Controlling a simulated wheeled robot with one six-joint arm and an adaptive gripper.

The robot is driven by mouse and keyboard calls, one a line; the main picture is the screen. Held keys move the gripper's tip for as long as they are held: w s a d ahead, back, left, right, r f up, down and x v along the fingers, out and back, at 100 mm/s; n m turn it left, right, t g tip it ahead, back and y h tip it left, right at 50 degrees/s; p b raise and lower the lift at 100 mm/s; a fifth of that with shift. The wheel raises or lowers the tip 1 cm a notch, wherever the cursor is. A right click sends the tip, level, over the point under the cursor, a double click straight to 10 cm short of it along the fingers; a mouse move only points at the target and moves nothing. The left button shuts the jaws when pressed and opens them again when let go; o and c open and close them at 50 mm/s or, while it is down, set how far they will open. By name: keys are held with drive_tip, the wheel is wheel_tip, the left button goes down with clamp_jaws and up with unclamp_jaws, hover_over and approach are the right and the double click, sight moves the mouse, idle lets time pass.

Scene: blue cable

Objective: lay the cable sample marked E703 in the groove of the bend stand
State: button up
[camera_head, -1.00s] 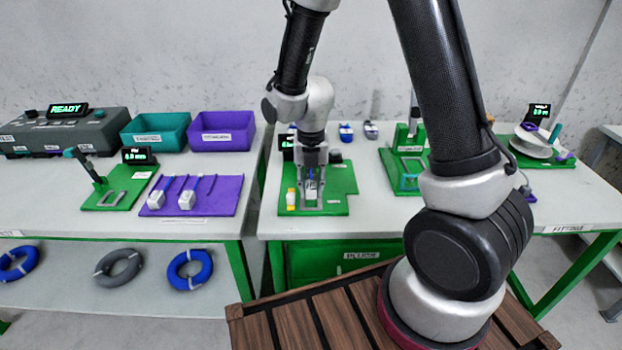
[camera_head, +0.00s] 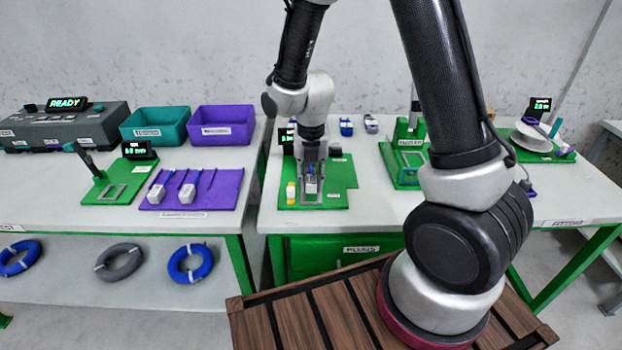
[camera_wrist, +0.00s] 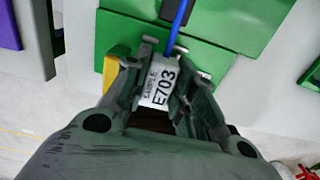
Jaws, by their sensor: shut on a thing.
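The cable sample's white tag marked E703 (camera_wrist: 158,84) is between the two fingers of my gripper (camera_wrist: 160,92) in the wrist view. Its blue cable (camera_wrist: 180,25) runs up and away from the tag. In the head view my gripper (camera_head: 311,186) points down over a green board (camera_head: 337,177) on the right table, shut on the white tag (camera_head: 312,186). I cannot tell whether the sample touches the board. My gripper and wrist hide the middle of this board, and no groove shows clearly.
A yellow and white piece (camera_head: 291,193) stands close left of my gripper. Another green stand (camera_head: 400,160) is to the right. Teal (camera_head: 155,127) and purple (camera_head: 222,124) bins stand behind left.

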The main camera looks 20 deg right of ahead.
drive_tip(key=shift+f, duration=1.25)
idle(0.9)
drive_tip(key=o, duration=1.1)
drive_tip(key=shift+r, duration=0.1)
drive_tip(key=shift+w+r, duration=0.1)
drive_tip(key=shift+r, duration=3.85)
